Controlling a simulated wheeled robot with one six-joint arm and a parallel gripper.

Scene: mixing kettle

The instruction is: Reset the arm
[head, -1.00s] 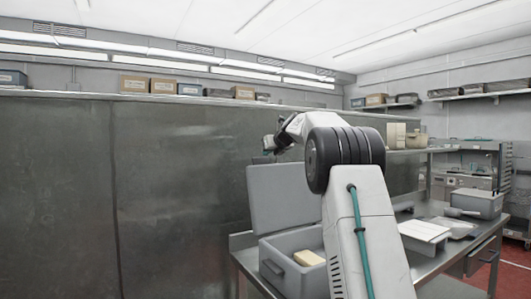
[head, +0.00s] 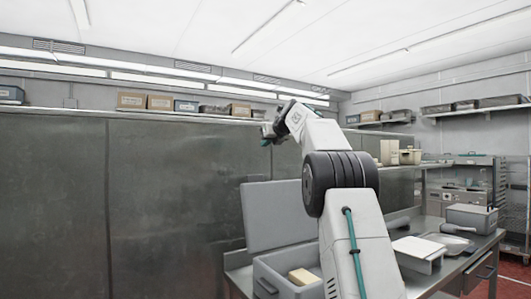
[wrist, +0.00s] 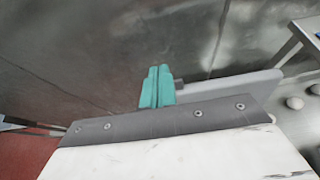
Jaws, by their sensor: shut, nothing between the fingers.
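My gripper (wrist: 157,88) shows in the wrist view as two teal fingers pressed together, with nothing between them. In the head view my arm is bent, and its wrist end (head: 272,130) points left in front of the dark metal wall, above the open grey bin. The fingertips are small in that view. The gripper touches nothing that I can see.
A grey bin (head: 262,277) with its lid (head: 280,213) raised stands on the metal table, with a tan block (head: 303,276) inside. A white tray (head: 420,247) and a grey lidded box (head: 472,217) stand to the right. The dark wall (head: 170,190) fills the left.

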